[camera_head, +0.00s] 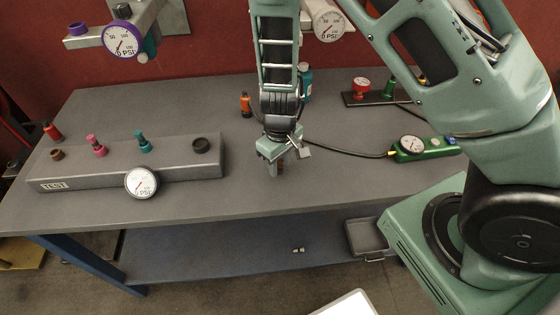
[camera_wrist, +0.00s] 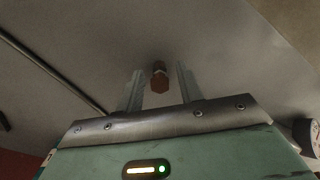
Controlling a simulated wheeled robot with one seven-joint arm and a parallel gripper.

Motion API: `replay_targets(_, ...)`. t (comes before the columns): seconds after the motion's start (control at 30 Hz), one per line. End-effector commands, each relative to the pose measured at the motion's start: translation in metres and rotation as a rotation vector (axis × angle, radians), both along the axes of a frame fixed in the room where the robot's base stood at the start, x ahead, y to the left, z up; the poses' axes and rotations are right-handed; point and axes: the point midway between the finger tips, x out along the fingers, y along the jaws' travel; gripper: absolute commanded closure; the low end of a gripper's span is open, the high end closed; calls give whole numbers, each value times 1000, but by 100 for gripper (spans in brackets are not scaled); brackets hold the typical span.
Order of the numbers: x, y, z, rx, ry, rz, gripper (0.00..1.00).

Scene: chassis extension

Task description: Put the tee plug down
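A small reddish-brown plug (camera_wrist: 159,78) with a hexagonal end, which I take to be the tee plug, shows between my fingers in the wrist view. My gripper (camera_wrist: 160,82) is open, with a visible gap on each side of the plug. In the head view my gripper (camera_head: 278,167) points down at the middle of the grey table. A brownish bit shows between its fingers there, mostly hidden by them. The plug seems to be at the tabletop, apart from both fingers; exact contact with the table is hard to tell.
A grey TEST block (camera_head: 110,172) with coloured plugs and a gauge (camera_head: 141,182) stands on the table (camera_head: 245,205) at left. An orange bottle-like item (camera_head: 246,105) stands behind. A green gauge unit (camera_head: 425,149) with a black hose lies at right. Bare tabletop lies in front of my gripper.

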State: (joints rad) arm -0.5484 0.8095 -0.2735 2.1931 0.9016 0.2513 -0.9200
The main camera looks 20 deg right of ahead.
Motion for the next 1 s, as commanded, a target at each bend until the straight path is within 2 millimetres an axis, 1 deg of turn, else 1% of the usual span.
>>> replay_targets(0.23,0,0,2,0,0,0,63)
replay_targets(0.37,0,0,11,1,1,-1,63)
replay_targets(0.47,1,1,26,2,-5,3,63)
replay_targets(0.7,0,2,79,3,-4,4,63)
replay_targets(0.8,1,1,98,3,-4,2,63)
replay_targets(0.9,0,1,113,2,-3,2,63)
replay_targets(1.0,0,1,123,2,-1,2,63)
